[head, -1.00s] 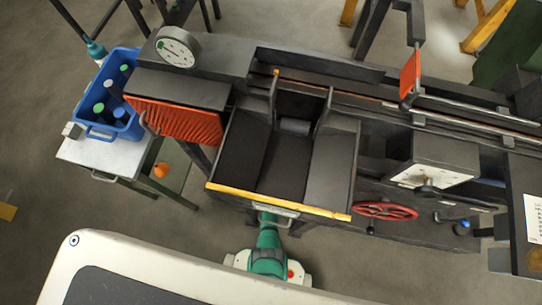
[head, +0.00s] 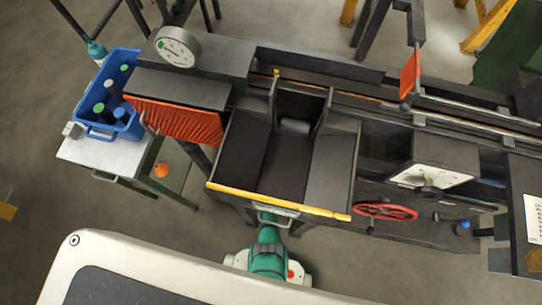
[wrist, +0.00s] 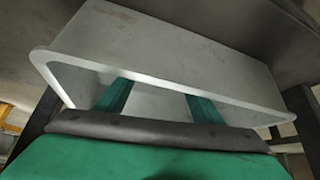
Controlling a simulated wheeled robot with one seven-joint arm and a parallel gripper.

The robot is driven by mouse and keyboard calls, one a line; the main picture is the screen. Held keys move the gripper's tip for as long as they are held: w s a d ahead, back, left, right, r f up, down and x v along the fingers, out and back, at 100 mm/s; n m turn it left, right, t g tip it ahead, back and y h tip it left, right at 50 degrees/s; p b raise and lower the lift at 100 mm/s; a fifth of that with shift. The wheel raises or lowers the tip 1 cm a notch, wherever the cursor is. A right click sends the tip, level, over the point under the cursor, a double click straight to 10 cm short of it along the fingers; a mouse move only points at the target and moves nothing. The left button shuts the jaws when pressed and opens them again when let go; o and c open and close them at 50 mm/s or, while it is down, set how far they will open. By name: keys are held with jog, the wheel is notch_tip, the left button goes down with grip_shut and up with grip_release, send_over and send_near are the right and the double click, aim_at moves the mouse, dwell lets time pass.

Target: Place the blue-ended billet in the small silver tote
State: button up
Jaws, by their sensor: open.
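A blue crate (head: 127,128) at the left holds several upright cylinders, some green-ended. A cylinder with a blue end (head: 120,113) stands near its front right.
The trough (head: 280,196) is open, with a grey roller-like piece (head: 295,126) at its back. An orange ribbed panel (head: 180,122) and dial gauge (head: 178,47) are on the left. A red handwheel (head: 386,211) is right of the trough. A white-topped table (head: 105,155) bears the crate.

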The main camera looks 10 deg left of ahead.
jog(key=shift+s+r, duration=0.1)
jog(key=shift+r, duration=0.6)
jog(key=shift+v, duration=5.85)
